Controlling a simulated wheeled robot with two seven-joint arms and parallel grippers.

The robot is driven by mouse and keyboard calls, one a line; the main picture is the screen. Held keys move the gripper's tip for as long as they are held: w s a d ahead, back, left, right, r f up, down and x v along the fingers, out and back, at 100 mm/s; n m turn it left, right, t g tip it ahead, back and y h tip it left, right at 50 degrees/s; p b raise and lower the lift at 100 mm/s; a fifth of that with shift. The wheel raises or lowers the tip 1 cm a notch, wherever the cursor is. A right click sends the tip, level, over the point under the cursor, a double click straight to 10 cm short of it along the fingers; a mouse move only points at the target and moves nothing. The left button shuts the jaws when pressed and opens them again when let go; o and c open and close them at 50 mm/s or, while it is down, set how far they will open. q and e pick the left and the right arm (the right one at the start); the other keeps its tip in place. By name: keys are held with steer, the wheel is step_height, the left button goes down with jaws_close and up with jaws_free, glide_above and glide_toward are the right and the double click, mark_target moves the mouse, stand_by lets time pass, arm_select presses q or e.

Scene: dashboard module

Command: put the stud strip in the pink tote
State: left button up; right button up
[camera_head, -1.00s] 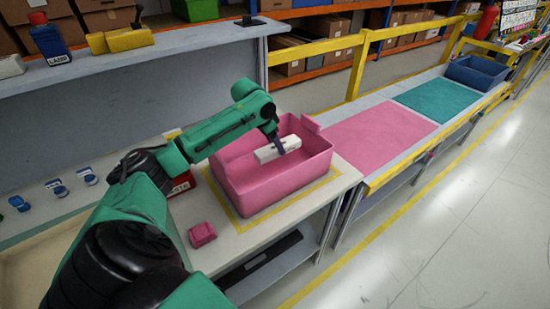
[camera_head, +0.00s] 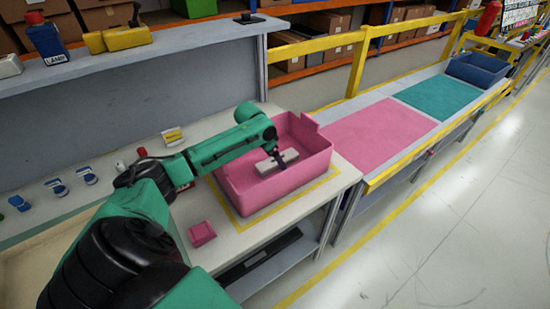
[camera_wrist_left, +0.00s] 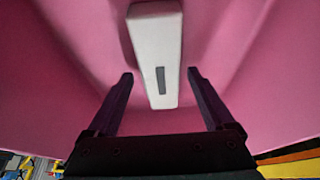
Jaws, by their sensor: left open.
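The pink tote (camera_head: 275,196) stands on the workbench inside a yellow outlined square. A white bar with a grey slot, which I take to be the stud strip (camera_head: 288,156), lies low inside the tote. In the left wrist view the strip (camera_wrist_left: 157,35) shows against the pink tote interior (camera_wrist_left: 70,95). My left gripper (camera_head: 278,158) reaches down into the tote at the strip. In the wrist view its fingers (camera_wrist_left: 160,74) are spread, with gaps to the strip's near end on both sides. My right gripper is not in view.
A small pink block (camera_head: 202,232) lies on the bench in front of the tote. Several small blue-and-white parts (camera_head: 57,187) lie at the left. A yellow rail (camera_head: 315,47) runs behind the tote. Pink (camera_head: 378,134) and teal (camera_head: 437,98) mats lie to the right.

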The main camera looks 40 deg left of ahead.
arm_select(q)
steer(key=b+v, duration=0.1)
steer(key=v, duration=1.1)
steer(key=shift+a, duration=0.1)
